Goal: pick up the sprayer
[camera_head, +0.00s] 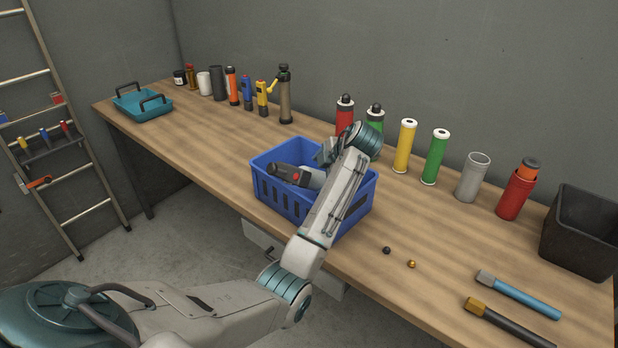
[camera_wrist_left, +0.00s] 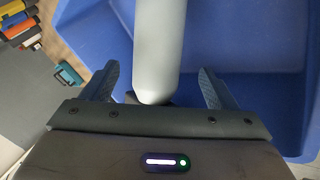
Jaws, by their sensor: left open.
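A dark and light-grey tool with a small red spot (camera_head: 285,173), which looks like the sprayer, lies tilted in the blue basket (camera_head: 283,200). My left arm reaches over the basket from the front. My left gripper (camera_head: 323,153) is over the basket, its fingers mostly hidden in the head view. In the left wrist view its two fingers (camera_wrist_left: 158,90) are apart. A smooth grey rounded body (camera_wrist_left: 157,50), probably part of the same tool, lies between them with gaps at both sides. Its far end is out of frame. My right gripper is not in view.
Several bottles and canisters stand along the back of the bench (camera_head: 205,130). A teal tray (camera_head: 143,107) is at the far left and a black bin (camera_head: 583,235) at the right. Two small balls and two handled tools lie at the front right. A ladder leans at left.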

